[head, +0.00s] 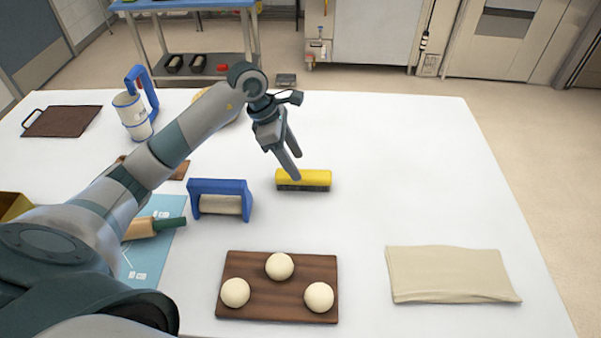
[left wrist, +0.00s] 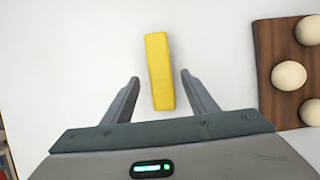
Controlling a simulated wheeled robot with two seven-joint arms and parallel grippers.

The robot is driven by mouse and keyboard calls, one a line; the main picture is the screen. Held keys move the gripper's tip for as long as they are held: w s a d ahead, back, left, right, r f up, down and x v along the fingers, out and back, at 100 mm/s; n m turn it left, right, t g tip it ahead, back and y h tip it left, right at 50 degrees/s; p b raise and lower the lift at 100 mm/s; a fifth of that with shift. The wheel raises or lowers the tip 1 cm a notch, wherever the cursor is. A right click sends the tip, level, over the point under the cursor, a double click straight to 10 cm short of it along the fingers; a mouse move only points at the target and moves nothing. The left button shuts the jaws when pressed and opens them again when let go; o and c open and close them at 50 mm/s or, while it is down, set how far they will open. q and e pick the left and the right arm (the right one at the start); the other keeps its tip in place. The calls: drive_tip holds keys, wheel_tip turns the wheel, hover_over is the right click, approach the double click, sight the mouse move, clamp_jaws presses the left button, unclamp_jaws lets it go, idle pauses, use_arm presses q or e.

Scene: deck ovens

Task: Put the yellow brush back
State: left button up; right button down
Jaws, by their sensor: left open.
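The yellow brush (head: 304,178) lies on the white table, with a yellow back on top and dark bristles below. It also shows in the left wrist view (left wrist: 159,72), between and ahead of the two fingers. My left gripper (head: 295,167) is open just above the brush, with its fingertips pointing down at it. In the left wrist view the left gripper (left wrist: 160,78) has a finger on each side of the brush's near end, with gaps on both sides. I cannot tell its exact height above the brush. My right gripper is not in view.
A blue-framed roller tool (head: 220,187) stands left of the brush. A wooden board (head: 285,308) with three dough balls lies in front. A folded beige cloth (head: 450,274) lies at front right. A blue-handled white container (head: 133,115) stands back left. The table right of the brush is clear.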

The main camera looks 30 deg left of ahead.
use_arm(q)
drive_tip(key=b+v, duration=0.1)
drive_tip(key=v, duration=0.4)
drive_tip(key=shift+s+a+r, duration=0.1)
drive_tip(key=shift+r, duration=0.25)
